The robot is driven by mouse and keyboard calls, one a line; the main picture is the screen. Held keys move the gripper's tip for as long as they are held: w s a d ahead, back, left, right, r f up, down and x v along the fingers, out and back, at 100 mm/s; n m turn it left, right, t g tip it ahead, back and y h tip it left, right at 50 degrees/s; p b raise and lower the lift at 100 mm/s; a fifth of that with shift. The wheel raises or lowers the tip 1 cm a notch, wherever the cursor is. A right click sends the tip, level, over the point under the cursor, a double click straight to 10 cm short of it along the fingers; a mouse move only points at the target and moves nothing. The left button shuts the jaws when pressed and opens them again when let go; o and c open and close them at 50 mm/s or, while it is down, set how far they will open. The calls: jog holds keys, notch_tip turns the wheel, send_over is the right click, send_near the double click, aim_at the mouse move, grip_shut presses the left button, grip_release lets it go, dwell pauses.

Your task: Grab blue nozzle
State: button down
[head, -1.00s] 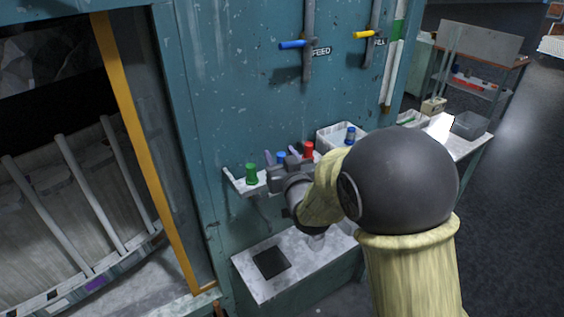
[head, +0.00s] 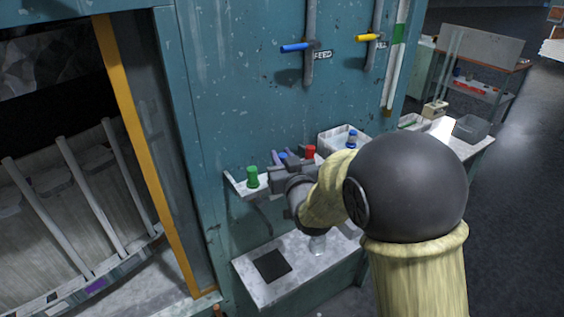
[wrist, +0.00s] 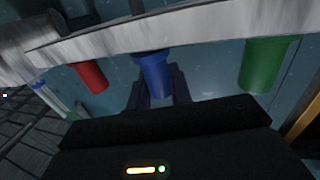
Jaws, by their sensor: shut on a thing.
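The blue nozzle (wrist: 155,72) stands at the shelf, between the red nozzle (wrist: 92,77) and the green nozzle (wrist: 263,66); the wrist view shows them upside down. My gripper (wrist: 158,88) is shut on the blue nozzle, with its dark fingers at the nozzle's sides. In the head view my gripper (head: 284,162) hides most of the blue nozzle (head: 283,156). The green nozzle (head: 252,177) is to its left and the red nozzle (head: 310,152) to its right. I cannot tell whether the blue nozzle is clear of the shelf.
The narrow shelf (head: 238,186) is fixed to the teal machine wall (head: 245,90). A white bin (head: 328,137) with a blue item (head: 352,138) stands to the right. A ledge (head: 245,268) lies below. The blue-handled FEED lever (head: 298,47) is above.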

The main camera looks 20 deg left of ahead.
notch_tip(320, 180, up, 10)
jog(key=shift+f+b, duration=0.25)
jog(key=shift+b, duration=1)
jog(key=shift+f, duration=0.1)
